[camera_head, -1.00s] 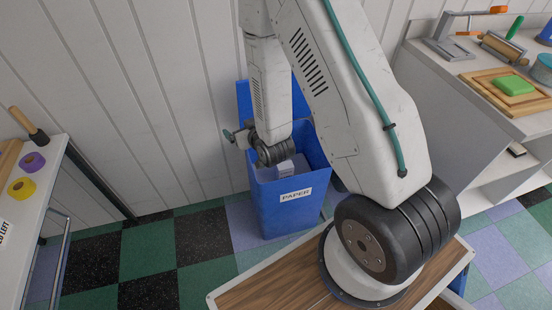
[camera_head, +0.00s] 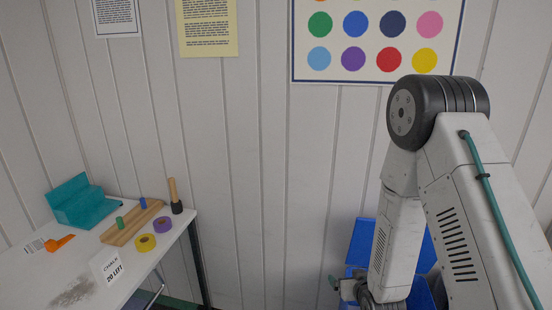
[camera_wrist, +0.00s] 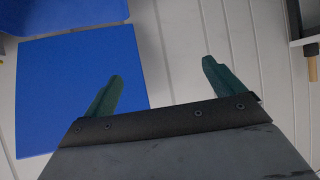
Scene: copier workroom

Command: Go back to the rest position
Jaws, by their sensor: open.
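My gripper (camera_wrist: 162,78) is open and empty in the wrist view, with its two green fingers spread apart and nothing between them. In the head view only a small part of my gripper (camera_head: 336,285) shows, low beside the blue bin, and my wrist hides much of it. The blue bin (camera_head: 362,238) stands against the wall behind my arm, its lower part out of frame. A blue panel of it (camera_wrist: 78,88) fills the left of the wrist view, behind the left finger.
A white table (camera_head: 40,265) at the left holds a teal box (camera_head: 80,202), tape rolls (camera_head: 162,225), wooden pieces (camera_head: 130,225) and a card (camera_head: 108,268). Posters, including a color-dot chart (camera_head: 375,40), hang on the panelled wall. Open space lies between table and arm.

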